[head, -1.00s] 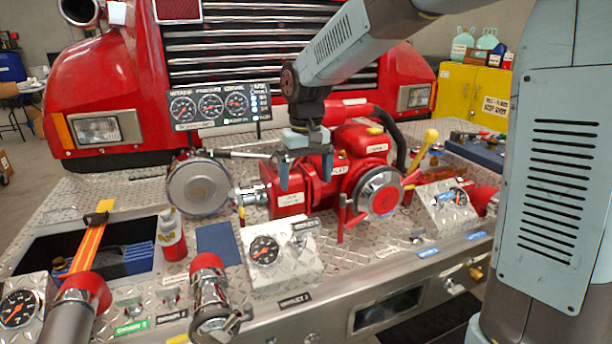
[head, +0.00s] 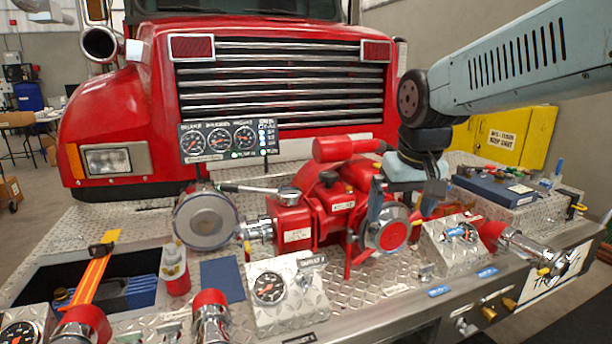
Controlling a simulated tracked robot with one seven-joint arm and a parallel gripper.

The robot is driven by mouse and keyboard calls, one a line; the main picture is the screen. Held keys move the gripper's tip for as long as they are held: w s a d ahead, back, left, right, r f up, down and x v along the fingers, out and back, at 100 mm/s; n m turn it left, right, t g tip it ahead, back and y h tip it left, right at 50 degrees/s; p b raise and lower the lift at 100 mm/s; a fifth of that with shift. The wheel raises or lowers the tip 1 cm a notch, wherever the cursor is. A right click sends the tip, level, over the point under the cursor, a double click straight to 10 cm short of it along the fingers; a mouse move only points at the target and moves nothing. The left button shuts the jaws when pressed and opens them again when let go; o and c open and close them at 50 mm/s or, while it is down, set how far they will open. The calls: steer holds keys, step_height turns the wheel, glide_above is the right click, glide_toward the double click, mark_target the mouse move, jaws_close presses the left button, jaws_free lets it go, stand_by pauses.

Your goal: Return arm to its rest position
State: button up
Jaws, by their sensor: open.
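My gripper (head: 405,200) hangs from the arm that reaches in from the upper right in the head view. Its two blue-grey fingers point down and stand apart, with nothing visible between them. It is in front of the right part of the red pump (head: 325,208), near the round silver cap with the red centre (head: 394,230). I cannot tell whether a finger touches the pump. The pump sits on the diamond-plate bumper deck (head: 385,283).
A gauge panel (head: 229,139) stands behind the pump, before the truck grille. A large silver cap (head: 206,217) and a lever (head: 255,189) are to its left. A gauge box (head: 286,291) is in front. A blue case (head: 493,189) lies at right. Space above the pump's left is clear.

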steer(key=s+d+m+t, duration=0.1)
steer(key=s+d+t, duration=0.1)
steer(key=s+d, duration=0.4)
steer(key=s, duration=0.3)
steer(key=shift+f+m, duration=0.3)
steer(key=shift+f, duration=0.05)
steer(key=shift+s+d, duration=0.1)
